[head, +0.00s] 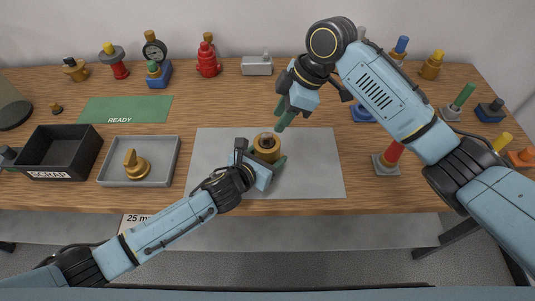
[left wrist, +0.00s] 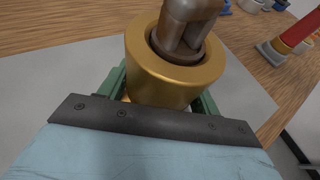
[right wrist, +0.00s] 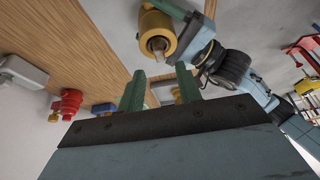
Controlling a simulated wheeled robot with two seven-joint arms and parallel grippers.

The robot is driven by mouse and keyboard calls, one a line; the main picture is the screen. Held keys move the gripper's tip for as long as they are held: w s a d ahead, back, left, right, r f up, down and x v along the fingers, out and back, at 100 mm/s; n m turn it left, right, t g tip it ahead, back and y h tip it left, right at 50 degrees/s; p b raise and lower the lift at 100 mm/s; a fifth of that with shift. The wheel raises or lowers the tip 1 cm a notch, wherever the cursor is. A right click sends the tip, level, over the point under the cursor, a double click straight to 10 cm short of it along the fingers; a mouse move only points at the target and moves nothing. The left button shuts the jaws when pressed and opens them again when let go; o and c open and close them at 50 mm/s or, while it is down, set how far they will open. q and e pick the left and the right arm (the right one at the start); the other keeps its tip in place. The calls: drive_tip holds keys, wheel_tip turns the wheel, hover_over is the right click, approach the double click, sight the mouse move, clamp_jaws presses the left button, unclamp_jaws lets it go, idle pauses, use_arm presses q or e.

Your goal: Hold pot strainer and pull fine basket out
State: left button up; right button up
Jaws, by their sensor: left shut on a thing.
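The brass pot strainer (head: 266,149) stands upright on the grey mat. My left gripper (head: 262,168) is shut around its body; in the left wrist view the green fingers lie on both sides of the brass pot (left wrist: 175,85). A grey-brown part, seemingly the fine basket's top (left wrist: 185,28), sticks up from the pot's opening. It also shows in the right wrist view (right wrist: 157,45). My right gripper (head: 282,116) is above and to the right of the pot, apart from it. Its green fingers (right wrist: 158,88) are spread with nothing between them.
A brass cap-like piece (head: 136,166) lies in the grey tray (head: 107,179) at left. Valves and gauges line the back, with several more parts at right. The right part of the grey mat (head: 318,170) is clear.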

sight(266, 135)
drive_tip(key=shift+h, duration=0.6)
drive_tip(key=shift+a+x, duration=0.2)
drive_tip(key=shift+x, duration=1)
drive_tip(key=shift+a+x, duration=0.25)
drive_tip(key=shift+x, duration=0.95)
drive_tip(key=shift+a+x, duration=0.2)
drive_tip(key=shift+x, duration=1)
drive_tip(key=shift+r, duration=0.2)
clamp_jaws()
drive_tip(key=shift+r, duration=0.1)
wheel_tip(266, 135, up, 11)
drive_tip(key=shift+r, duration=0.15)
